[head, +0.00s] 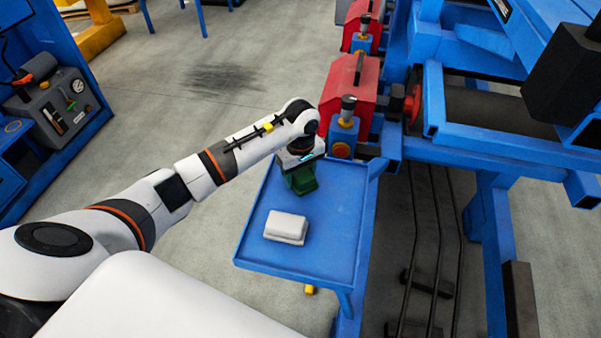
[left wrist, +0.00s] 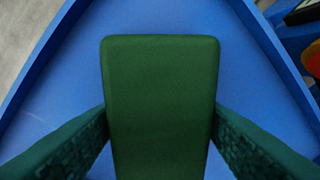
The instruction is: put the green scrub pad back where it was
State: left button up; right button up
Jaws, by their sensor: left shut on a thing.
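The green scrub pad (left wrist: 160,95) fills the middle of the left wrist view, between the two dark green fingers of my left gripper (left wrist: 160,140). The fingers press on its two long sides. In the head view my left gripper (head: 300,177) points down over the far part of the blue tray (head: 330,240), and the green pad (head: 303,184) shows just below it. I cannot tell whether the pad touches the tray or hangs a little above it. My right gripper is not in view.
A white block (head: 286,228) lies on the near part of the tray. Red and blue machine units (head: 348,95) stand beyond the tray's far edge. A blue machine frame (head: 490,150) rises to the right. The tray's right side is clear.

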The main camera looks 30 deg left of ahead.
aim_at(300, 172)
pick_arm(q)
jog(key=o, duration=1)
jog(key=shift+f, duration=0.1)
jog(key=shift+r, duration=0.2)
notch_tip(300, 172, up, 12)
jog(key=shift+b, duration=0.85)
jog(key=shift+s+f, duration=0.1)
